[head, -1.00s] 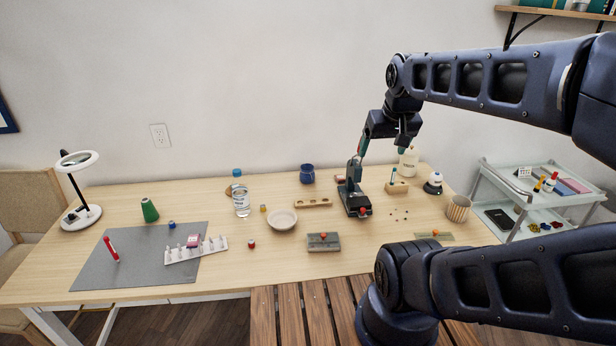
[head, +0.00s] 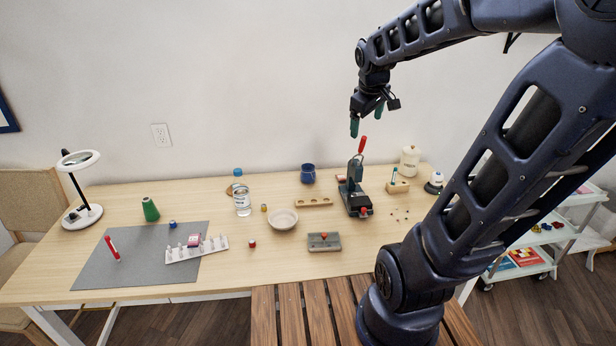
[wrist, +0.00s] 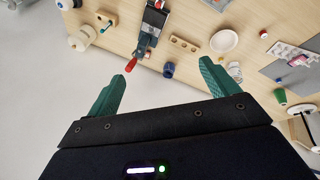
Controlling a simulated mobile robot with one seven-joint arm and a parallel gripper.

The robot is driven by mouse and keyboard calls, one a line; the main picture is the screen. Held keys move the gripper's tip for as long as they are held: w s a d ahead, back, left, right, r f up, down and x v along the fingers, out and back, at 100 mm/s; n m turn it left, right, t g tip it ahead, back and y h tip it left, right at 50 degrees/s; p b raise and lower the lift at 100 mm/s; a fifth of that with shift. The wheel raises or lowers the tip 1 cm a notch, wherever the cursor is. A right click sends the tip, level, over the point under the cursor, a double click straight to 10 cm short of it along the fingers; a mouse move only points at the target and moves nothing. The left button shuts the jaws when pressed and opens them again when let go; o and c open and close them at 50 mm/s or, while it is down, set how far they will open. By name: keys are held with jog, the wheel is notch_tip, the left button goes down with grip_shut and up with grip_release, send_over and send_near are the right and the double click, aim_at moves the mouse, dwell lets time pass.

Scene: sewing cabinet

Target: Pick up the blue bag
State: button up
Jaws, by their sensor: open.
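A small, dark blue, rounded thing (head: 308,173), which looks like the blue bag, stands upright near the back edge of the table. It also shows in the wrist view (wrist: 169,70), beyond the gap between my fingertips. The pictures are too small to show its top clearly. My gripper (head: 367,118) is open and empty, with green fingers. It hangs in the air above the back of the table, higher than the bag and to its right. In the wrist view my gripper (wrist: 168,64) has both fingers well apart, touching nothing.
A dark hand press (head: 356,200) with a red-tipped lever stands right of the bag, below my gripper. A wooden holder with holes (head: 314,203) lies in front of the bag. A clear bottle (head: 242,203) and white bowl (head: 283,219) are to the left. The wall rises behind.

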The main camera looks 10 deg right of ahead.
jog(key=w+a+f+n, duration=0.25)
jog(key=w+n, duration=0.35)
jog(key=w, duration=0.6)
jog(key=n+h, duration=0.2)
jog(key=n, duration=1.4)
send_over(308, 167)
jog(key=s+a, duration=0.1)
jog(key=s, duration=0.4)
jog(key=shift+f, duration=16.4)
jog(key=shift+w+a+x, duration=0.1)
jog(key=shift+a+x, duration=0.1)
jog(key=shift+x, duration=1.05)
jog(key=shift+w+a+x, duration=0.15)
jog(key=shift+a+x, duration=0.05)
jog(key=shift+x, duration=1.05)
jog(key=c, duration=1.1)
